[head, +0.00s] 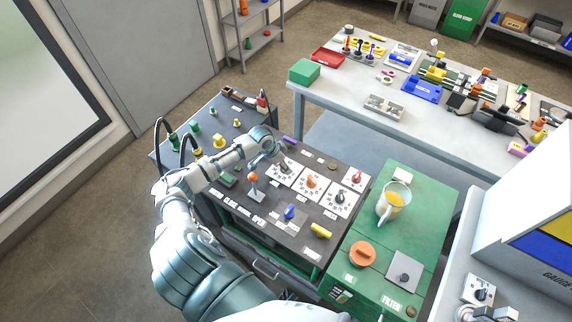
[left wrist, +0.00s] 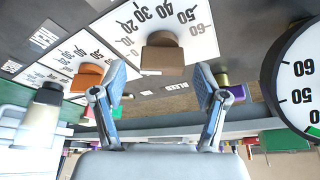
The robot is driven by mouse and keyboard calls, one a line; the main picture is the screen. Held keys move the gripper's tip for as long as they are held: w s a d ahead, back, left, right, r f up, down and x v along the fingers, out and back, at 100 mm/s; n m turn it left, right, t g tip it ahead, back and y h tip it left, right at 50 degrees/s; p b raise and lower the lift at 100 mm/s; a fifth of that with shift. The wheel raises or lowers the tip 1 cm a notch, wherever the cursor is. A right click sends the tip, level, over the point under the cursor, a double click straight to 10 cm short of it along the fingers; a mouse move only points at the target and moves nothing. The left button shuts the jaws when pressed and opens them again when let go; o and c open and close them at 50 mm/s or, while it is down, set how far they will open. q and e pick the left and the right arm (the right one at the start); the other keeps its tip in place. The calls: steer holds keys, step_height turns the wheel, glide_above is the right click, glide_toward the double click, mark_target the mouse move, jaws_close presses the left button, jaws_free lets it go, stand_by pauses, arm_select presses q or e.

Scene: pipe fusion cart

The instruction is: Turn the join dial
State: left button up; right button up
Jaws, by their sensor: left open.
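Several white dial plates with numbers sit on the dark cart top. One has a brown knob (left wrist: 162,55), one an orange knob (head: 311,181), also in the left wrist view (left wrist: 88,78), and one a dark knob (head: 341,198). No label I can read tells which is the join dial. My left gripper (head: 279,151) is over the far left dial plate (head: 285,173). In the left wrist view its two fingers (left wrist: 161,85) are apart, with the brown knob just beyond the gap between them. Nothing is between the fingers. My right gripper is out of view.
A red knob (head: 356,176) sits on a smaller plate. An orange-topped lever (head: 253,179), a blue knob (head: 290,212) and a yellow handle (head: 321,230) stand nearer. A round gauge (left wrist: 302,80) is close beside the gripper. A jug (head: 393,201) stands on the green cabinet (head: 428,211).

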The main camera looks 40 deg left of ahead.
arm_select(q)
steer(key=shift+w+a+f, duration=0.15)
steer(key=shift+w+f, duration=0.05)
steer(key=shift+f, duration=0.45)
steer(key=c, duration=0.4)
steer(key=shift+d, duration=0.25)
steer(key=c, duration=0.8)
steer(key=shift+o, duration=0.2)
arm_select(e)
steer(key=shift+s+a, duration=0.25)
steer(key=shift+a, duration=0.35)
